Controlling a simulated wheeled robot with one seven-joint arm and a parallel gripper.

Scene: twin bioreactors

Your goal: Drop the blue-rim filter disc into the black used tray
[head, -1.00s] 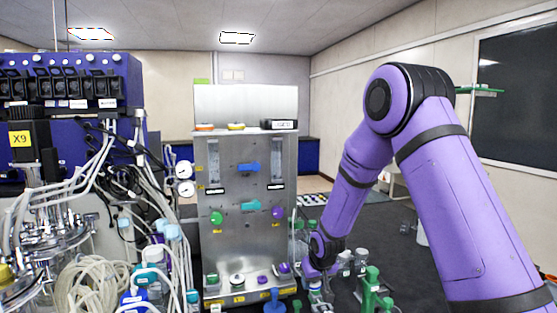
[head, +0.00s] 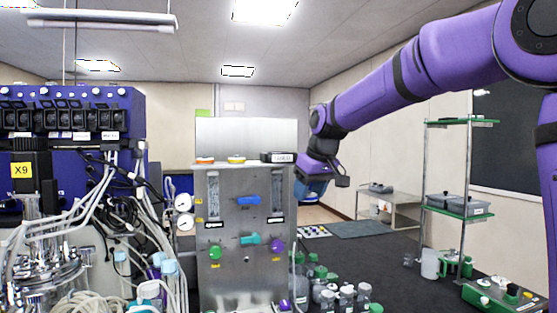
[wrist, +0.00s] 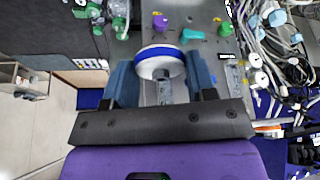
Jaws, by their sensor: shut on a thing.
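My gripper (head: 312,188) is raised just right of the steel panel's upper right corner in the head view. In the wrist view its two blue fingers (wrist: 160,78) are shut on the blue-rim filter disc (wrist: 158,62), a white round disc with a blue band. The disc is not distinguishable in the head view. A black tray (head: 279,157) with a white label sits on top of the steel panel at its right end, to the left of my gripper and slightly higher in the picture. Its inside is hidden.
An orange-rimmed disc (head: 205,160) and a yellow-rimmed disc (head: 236,160) lie on the steel panel's (head: 232,235) top, left of the tray. Several bottles (head: 345,297) stand low at right. A tube-covered bioreactor (head: 60,200) fills the left. A green shelf rack (head: 460,205) stands right.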

